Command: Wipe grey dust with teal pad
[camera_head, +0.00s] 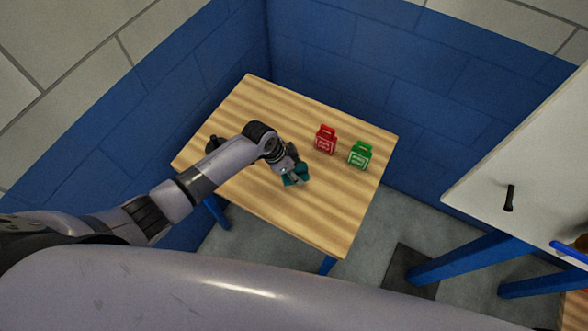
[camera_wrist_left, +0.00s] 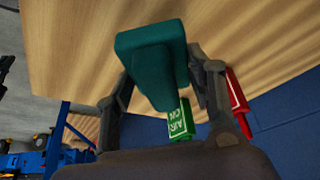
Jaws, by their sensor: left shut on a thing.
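The teal pad (camera_head: 296,176) is a small dark teal block on the wooden table in the head view, held at the end of my left arm. My left gripper (camera_head: 289,167) is shut on the pad. In the left wrist view the teal pad (camera_wrist_left: 152,58) sits between the two fingers of my left gripper (camera_wrist_left: 165,85), over the wood. I cannot tell whether the pad touches the table. No grey dust can be made out on the tabletop. My right gripper is not in view.
A red tag-like block (camera_head: 325,140) and a green one (camera_head: 360,155) stand on the wooden table (camera_head: 330,215), right of my gripper. Blue walls border the table behind. A white panel (camera_head: 535,160) with a black handle is at the right. The table's front right is clear.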

